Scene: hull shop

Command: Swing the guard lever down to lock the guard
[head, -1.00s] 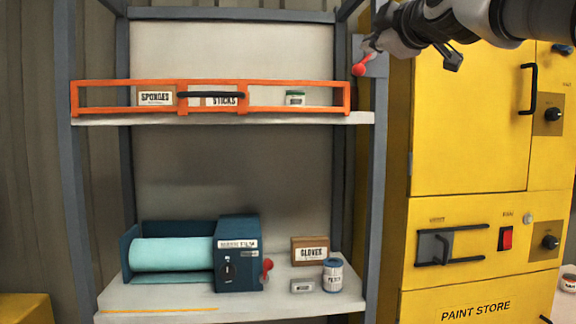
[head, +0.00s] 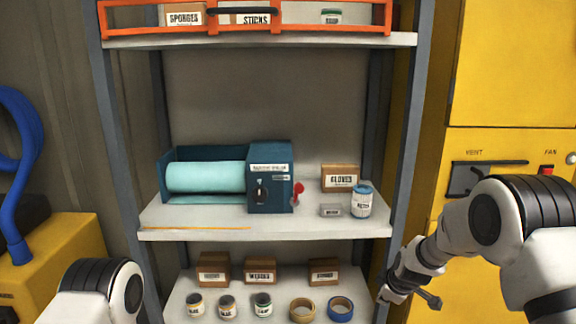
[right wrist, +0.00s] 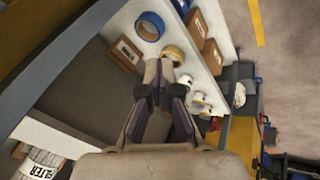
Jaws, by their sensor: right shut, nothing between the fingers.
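The orange guard (head: 290,24) runs across the front of the upper shelf, cut off by the top of the head view. The guard lever with its red knob is not in view now. My right gripper (head: 402,290) is low at the right, in front of the rack's right post and beside the bottom shelf, well below the guard. In the right wrist view its fingers (right wrist: 165,72) are together and empty. My left gripper is out of view; only a link of my left arm shows at the bottom left.
A dark blue film dispenser (head: 270,178) with its own small red knob stands on the middle shelf (head: 330,226), near a gloves box (head: 340,178) and a filter can (head: 361,200). Boxes, cans and tape rolls (head: 340,309) fill the bottom shelf. A yellow cabinet (head: 500,80) stands at right.

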